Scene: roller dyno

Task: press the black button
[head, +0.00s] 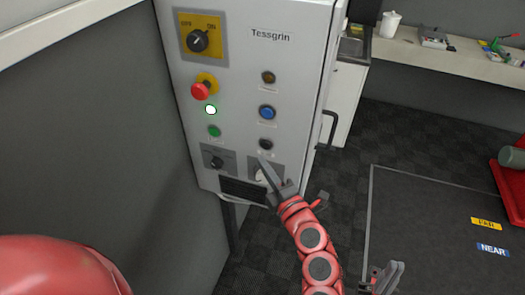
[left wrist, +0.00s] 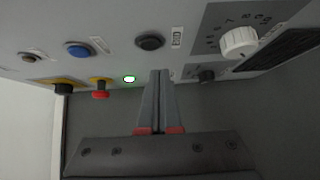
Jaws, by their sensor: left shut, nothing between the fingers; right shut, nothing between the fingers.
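The black button (head: 266,144) is the lowest of the right column of buttons on the grey control cabinet (head: 290,40). It also shows in the left wrist view (left wrist: 150,41), above the fingertips. My left gripper (head: 263,163) is shut and empty. Its tips are just below the black button in the head view, pointing at the panel, and look apart from the button. The fingers also show in the left wrist view (left wrist: 160,75). My right gripper (head: 388,276) is shut and empty at the bottom edge of the head view, well away from the panel.
Near the black button are a blue button (head: 267,112), a brown button (head: 268,77), a green button (head: 214,131), a lit white lamp (head: 210,110) and a red mushroom button (head: 201,91). A white dial (left wrist: 239,41) is beside it. A handle (head: 328,130) sticks out at the cabinet's right.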

